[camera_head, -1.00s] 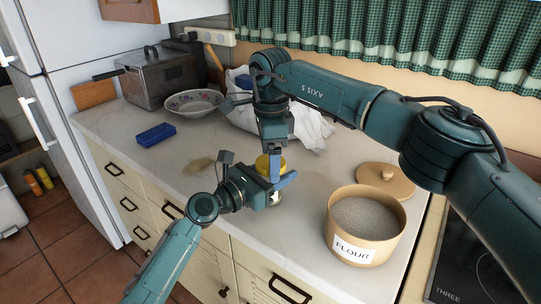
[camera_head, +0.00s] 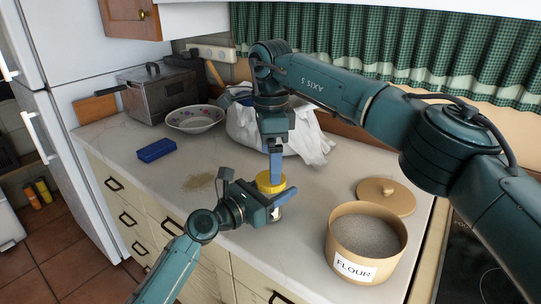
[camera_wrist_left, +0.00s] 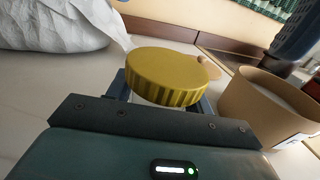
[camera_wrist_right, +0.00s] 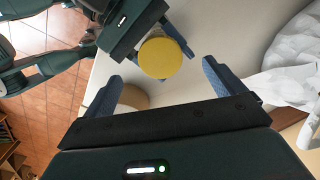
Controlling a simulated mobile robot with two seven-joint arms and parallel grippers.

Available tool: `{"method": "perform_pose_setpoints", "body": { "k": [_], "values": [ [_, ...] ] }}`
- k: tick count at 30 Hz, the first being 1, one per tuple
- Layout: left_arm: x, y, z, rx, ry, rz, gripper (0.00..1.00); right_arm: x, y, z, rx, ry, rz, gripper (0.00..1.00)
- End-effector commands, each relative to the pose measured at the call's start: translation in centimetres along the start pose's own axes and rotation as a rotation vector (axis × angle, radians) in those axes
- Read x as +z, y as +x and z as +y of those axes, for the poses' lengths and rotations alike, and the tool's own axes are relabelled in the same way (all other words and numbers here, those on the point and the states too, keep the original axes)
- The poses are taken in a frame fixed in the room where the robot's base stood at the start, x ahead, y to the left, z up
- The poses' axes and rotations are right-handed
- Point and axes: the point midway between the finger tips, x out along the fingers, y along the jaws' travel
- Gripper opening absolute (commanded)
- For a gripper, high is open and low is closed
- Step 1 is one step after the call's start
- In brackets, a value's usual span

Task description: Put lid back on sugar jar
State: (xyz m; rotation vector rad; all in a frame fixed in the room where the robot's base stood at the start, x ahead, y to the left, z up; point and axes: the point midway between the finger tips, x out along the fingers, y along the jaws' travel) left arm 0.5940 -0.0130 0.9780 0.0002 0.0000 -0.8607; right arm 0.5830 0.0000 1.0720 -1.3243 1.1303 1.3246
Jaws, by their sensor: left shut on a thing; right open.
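The sugar jar (camera_head: 276,213) stands near the counter's front edge, mostly hidden by my left gripper (camera_head: 277,203), which is shut on it. In the right wrist view the lid (camera_wrist_right: 160,58) lies ahead of and between the fingertips of my right gripper (camera_wrist_right: 158,80). That gripper is open and empty, pointing down just above the lid in the head view. Whether the lid is fully seated cannot be told.
A flour crock (camera_head: 341,246) stands open to the right, its wooden lid (camera_head: 385,196) behind it. A white bag (camera_head: 305,140) lies behind the grippers. A blue sponge (camera_head: 156,150), bowl (camera_head: 195,119) and metal box (camera_head: 158,86) are left. Spilled grains lie left of the jar.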

Motion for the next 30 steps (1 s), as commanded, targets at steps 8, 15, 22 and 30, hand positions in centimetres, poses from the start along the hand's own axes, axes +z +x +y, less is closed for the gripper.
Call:
{"method": "perform_pose_setpoints", "body": {
  "k": [8,15,22,30],
  "values": [
    [0.0,0.0,0.0,0.000,0.000,0.000,0.00,0.0,0.0,0.0,0.000,0.001,0.000,1.00],
    [0.0,0.0,0.0,0.000,0.000,0.000,0.00,0.0,-2.8,0.0,-0.004,0.002,-0.001,1.00],
    [0.0,0.0,0.0,0.000,0.000,0.000,0.00,0.0,-6.4,0.0,-0.003,0.002,0.001,1.00],
    [0.0,0.0,0.0,0.000,0.000,0.000,0.00,0.0,-7.5,0.0,0.000,0.000,0.000,1.00]
  ]
}}
